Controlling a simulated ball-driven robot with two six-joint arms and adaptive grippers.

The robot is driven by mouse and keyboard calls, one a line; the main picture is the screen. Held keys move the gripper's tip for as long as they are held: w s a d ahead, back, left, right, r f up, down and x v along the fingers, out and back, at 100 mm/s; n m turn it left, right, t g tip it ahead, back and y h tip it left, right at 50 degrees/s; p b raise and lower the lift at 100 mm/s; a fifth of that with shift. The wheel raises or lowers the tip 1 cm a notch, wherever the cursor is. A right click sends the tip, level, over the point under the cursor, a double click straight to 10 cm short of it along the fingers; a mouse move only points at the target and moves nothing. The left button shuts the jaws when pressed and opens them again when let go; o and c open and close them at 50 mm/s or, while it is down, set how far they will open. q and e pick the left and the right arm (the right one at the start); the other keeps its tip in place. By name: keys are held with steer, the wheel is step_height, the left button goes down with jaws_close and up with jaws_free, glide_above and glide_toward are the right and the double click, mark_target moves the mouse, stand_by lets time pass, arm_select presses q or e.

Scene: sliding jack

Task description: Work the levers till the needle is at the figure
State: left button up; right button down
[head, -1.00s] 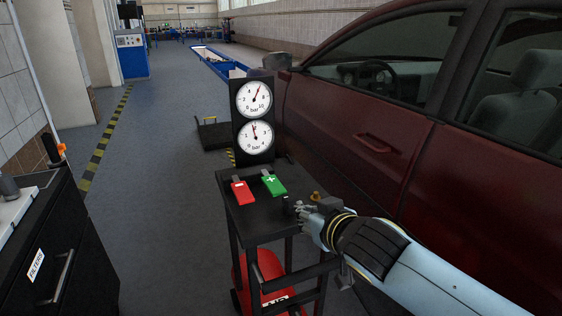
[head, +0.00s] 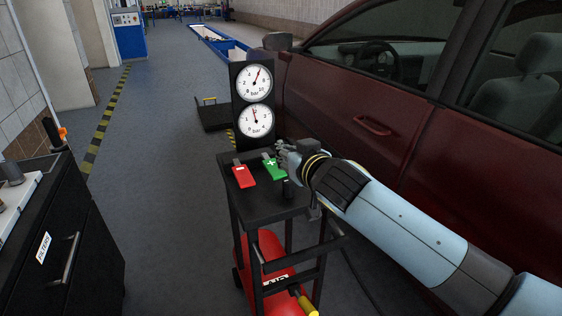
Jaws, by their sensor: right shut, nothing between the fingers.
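A black cart (head: 262,209) carries two round white gauges marked bar. The upper gauge (head: 255,83) has a red needle pointing up and slightly right. The lower gauge (head: 256,120) has a dark needle pointing nearly straight up, with a small red mark near the top of its dial. A red minus lever (head: 243,176) and a green plus lever (head: 275,170) sit on the cart top. My right gripper (head: 281,156) is shut and empty at the right edge of the green lever; I cannot tell whether it touches. My left gripper is not in view.
A dark red car (head: 400,150) stands close along the right. A black cabinet (head: 90,240) marked FILTERS is at the left. A red air tank (head: 266,262) sits low in the cart. The floor between cabinet and cart is clear.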

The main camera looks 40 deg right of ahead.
mark_target(278, 169)
steer(key=x, duration=0.3)
steer(key=shift+w+d, duration=0.1)
steer(key=shift+w, duration=0.3)
step_height(278, 169, down, 3)
steer(key=shift+s+f+b, duration=0.1)
steer(key=shift+b, duration=0.35)
steer(key=shift+f, duration=0.5)
steer(key=f+b, duration=0.1)
steer(key=b, duration=0.1)
steer(key=f+b, duration=0.1)
steer(key=b, duration=0.1)
steer(key=shift+s+f, duration=0.35)
steer(key=shift+f, duration=0.05)
steer(key=shift+r, duration=0.15)
stand_by(5.2)
